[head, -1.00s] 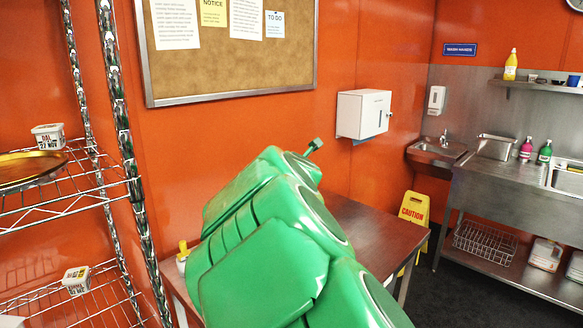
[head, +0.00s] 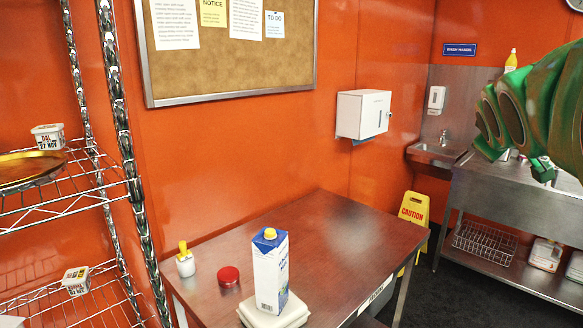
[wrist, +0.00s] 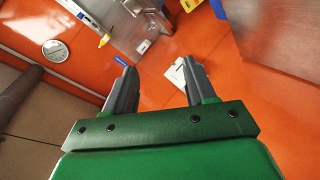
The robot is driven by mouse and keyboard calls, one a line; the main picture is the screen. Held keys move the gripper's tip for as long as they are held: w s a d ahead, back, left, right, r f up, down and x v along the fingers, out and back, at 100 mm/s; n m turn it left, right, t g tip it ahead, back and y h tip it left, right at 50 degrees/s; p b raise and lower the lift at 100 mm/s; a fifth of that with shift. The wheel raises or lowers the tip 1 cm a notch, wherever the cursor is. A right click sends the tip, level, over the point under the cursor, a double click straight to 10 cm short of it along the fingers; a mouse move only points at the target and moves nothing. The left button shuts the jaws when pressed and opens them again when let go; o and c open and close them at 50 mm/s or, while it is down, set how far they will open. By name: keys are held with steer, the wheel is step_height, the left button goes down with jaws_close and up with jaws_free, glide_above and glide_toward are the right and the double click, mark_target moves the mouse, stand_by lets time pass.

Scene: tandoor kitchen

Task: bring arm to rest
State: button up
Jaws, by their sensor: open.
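My green arm (head: 530,105) is raised at the right side of the head view, in front of the sink area. My gripper (wrist: 158,75) shows in the wrist view with its two grey fingers well apart. Nothing is between the fingers. Behind them the wrist view shows the orange wall and the white dispenser. The gripper's fingertips cannot be made out clearly in the head view.
A wire shelf (head: 75,205) stands left. A caution sign (head: 413,210) stands behind the table's right end.

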steer(key=s+a+f+m+g+y, duration=0.2)
steer(key=s+a+f+g, duration=0.1)
steer(key=s+a+f, duration=0.65)
steer(key=s+a+f+m+g+y, duration=0.2)
steer(key=s+a+f+g+y, duration=0.25)
steer(key=f, duration=0.75)
steer(key=s+a+f+g, duration=0.2)
steer(key=s+a+f, duration=0.3)
steer(key=s, duration=0.4)
steer(key=s+a+f+g, duration=0.3)
steer(key=s+a, duration=0.3)
steer(key=s, duration=0.3)
steer(key=shift+s+f+m+y, duration=0.3)
steer(key=shift+f+m+y, duration=0.1)
steer(key=shift+f, duration=0.5)
